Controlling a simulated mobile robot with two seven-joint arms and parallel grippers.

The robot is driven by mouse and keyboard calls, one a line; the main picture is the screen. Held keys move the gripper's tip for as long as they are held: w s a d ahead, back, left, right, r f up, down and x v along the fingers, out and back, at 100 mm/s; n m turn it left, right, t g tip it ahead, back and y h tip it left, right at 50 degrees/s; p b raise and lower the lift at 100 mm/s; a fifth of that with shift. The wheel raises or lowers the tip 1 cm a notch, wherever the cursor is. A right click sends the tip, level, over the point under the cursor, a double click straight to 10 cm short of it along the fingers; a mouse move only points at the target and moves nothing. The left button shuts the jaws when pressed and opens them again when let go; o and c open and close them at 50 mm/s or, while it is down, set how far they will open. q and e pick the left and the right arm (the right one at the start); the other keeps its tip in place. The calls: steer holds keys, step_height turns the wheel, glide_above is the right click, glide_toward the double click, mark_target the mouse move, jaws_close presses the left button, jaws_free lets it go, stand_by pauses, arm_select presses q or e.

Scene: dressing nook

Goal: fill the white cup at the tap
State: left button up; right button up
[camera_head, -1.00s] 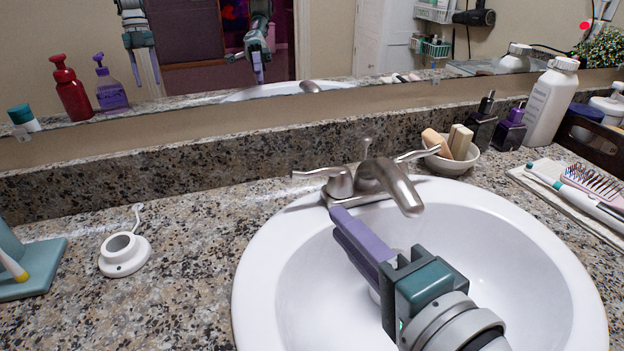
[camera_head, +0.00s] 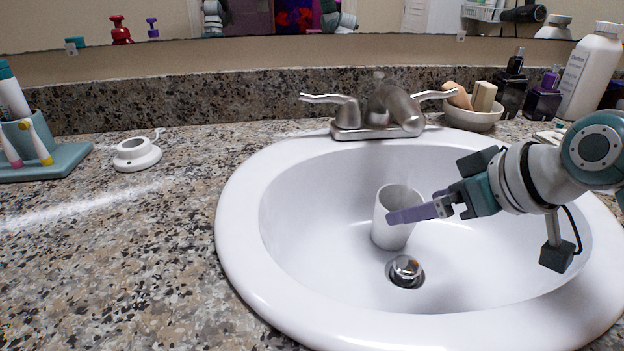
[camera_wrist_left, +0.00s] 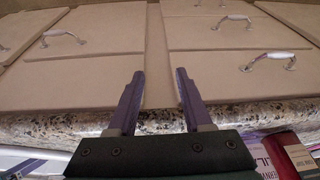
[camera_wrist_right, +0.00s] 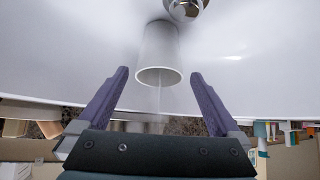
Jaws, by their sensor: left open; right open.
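The white cup (camera_head: 393,232) stands upright in the sink, below the tap (camera_head: 395,105) and behind the drain. My right gripper (camera_head: 405,214) comes in from the right, with one purple finger across the cup's near side. In the right wrist view the cup (camera_wrist_right: 158,48) lies between and ahead of the open fingers (camera_wrist_right: 158,82); contact is not clear. A faint pale streak runs from the cup's mouth there; I cannot tell whether it is water. The cup's inside is not readable. My left gripper (camera_wrist_left: 155,90) is open and empty, with cabinet drawers in its view.
The sink rim (camera_head: 235,225) surrounds the basin, with a metal drain (camera_head: 405,272). A white ring holder (camera_head: 137,154) and a teal toothbrush stand (camera_head: 60,163) are at left. A soap bowl (camera_head: 472,118) and bottles are at back right. The left counter is mostly clear.

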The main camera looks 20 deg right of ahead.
steer(key=f, duration=0.1)
steer(key=f+b, duration=0.1)
steer(key=shift+w+f, duration=0.3)
steer(key=shift+f, duration=0.05)
steer(key=shift+w+a+f, duration=0.1)
steer(key=shift+w+f, duration=0.25)
steer(key=shift+w, duration=0.15)
steer(key=b+x, duration=0.3)
steer(key=x, duration=0.1)
steer(key=shift+f, duration=0.15)
steer(key=shift+w+a+f, duration=0.1)
steer(key=shift+w+f, duration=0.15)
steer(key=shift+w, duration=0.2)
arm_select(q)
step_height(320, 180, down, 5)
steer(key=shift+s+a+f, duration=0.1)
arm_select(e)
steer(key=c, duration=1.5)
steer(key=shift+r, duration=0.1)
steer(key=shift+c, duration=0.2)
steer(key=shift+r, duration=0.1)
